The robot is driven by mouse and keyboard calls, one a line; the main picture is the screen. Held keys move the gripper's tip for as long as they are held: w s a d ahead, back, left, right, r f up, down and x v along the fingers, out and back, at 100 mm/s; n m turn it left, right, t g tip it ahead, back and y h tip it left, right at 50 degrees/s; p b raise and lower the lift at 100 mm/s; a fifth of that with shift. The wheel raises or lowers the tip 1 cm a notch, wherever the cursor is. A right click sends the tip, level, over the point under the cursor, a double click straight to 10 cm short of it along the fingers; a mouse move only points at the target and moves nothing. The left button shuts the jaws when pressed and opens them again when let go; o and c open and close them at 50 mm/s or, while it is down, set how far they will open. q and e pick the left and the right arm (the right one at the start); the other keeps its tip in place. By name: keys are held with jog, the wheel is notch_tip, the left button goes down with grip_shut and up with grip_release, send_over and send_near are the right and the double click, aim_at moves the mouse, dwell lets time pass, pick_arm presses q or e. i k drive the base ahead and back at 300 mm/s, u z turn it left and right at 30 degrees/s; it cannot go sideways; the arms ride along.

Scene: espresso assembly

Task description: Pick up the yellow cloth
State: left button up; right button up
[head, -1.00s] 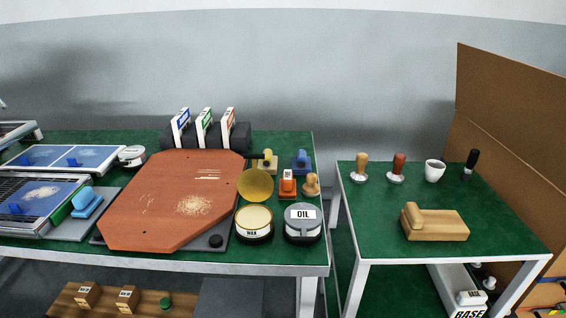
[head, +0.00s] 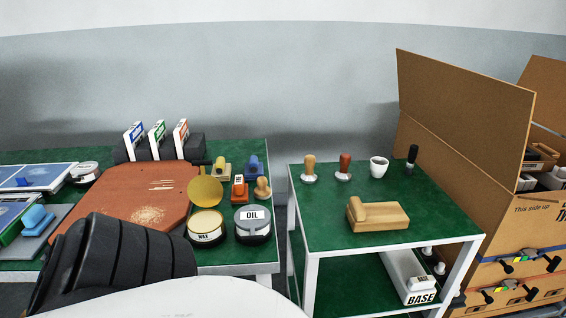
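I cannot make out a yellow cloth in the head view. The nearest match in colour is a round yellow disc (head: 205,191), which looks stiff and leans behind the open WAX tin (head: 206,227) on the left green table. Neither of my grippers is in view. A black ribbed and white part of my own arm fills the lower left and hides the front of that table and part of the orange-brown board (head: 150,190).
An OIL tin (head: 252,226) and small stamps stand beside the wax. The right table (head: 320,232) holds tampers, a white cup (head: 379,167) and a wooden block (head: 377,216). A gap separates the tables. Large open cardboard boxes (head: 515,225) stand at the right.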

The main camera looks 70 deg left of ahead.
aim_at(221, 171)
jog(key=z, duration=0.05)
jog(key=i, duration=1.1)
jog(key=u, duration=4.05)
